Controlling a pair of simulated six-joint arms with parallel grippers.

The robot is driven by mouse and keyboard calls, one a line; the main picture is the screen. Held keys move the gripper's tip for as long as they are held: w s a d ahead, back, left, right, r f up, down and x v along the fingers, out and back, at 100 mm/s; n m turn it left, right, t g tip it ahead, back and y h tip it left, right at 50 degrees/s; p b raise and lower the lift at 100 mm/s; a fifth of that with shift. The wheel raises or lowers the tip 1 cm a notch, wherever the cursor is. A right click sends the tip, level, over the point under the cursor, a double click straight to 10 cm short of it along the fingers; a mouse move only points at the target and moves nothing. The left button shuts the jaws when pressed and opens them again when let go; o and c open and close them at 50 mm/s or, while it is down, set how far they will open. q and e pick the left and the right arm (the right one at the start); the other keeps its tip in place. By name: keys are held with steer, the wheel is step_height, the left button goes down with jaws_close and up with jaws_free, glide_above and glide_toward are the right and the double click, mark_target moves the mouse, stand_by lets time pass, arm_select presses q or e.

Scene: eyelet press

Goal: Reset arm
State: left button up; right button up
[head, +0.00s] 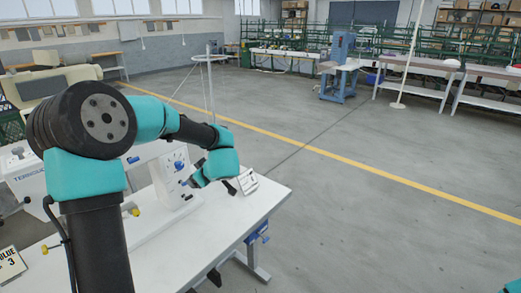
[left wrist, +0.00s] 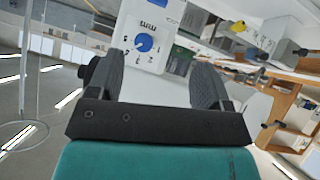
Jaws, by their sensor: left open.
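My left arm comes in from the left in the head view and bends down over the white worktable (head: 225,225). In the left wrist view my left gripper (left wrist: 158,65) is open, with nothing between its fingers. Beyond the fingers is a white machine (left wrist: 148,22) with a blue dial (left wrist: 144,43). The head view shows the machine (head: 165,187) on the table, just left of the gripper.
A small light stand-like object (head: 247,182) is on the table near its right corner. A blue machine (head: 340,65) stands farther back, near long benches (head: 430,67). The grey floor (head: 370,215) right of the table is clear, crossed by a yellow line (head: 330,153).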

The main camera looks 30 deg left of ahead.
arm_select(q)
steer(key=d+f+m+t+h, duration=0.25)
steer(key=d+f+m, duration=0.3)
steer(key=f, duration=0.55)
steer(key=d+f+m+t+h, duration=0.2)
steer(key=d+f+m+h, duration=0.2)
steer(key=d+f, duration=0.55)
steer(key=s+d+f+m+g+h, duration=0.6)
steer(key=s+d+f, duration=0.7)
steer(key=s+f, duration=0.4)
steer(key=shift+d+g+h, duration=0.35)
steer(key=shift+d+h, duration=0.05)
steer(key=shift+h, duration=0.45)
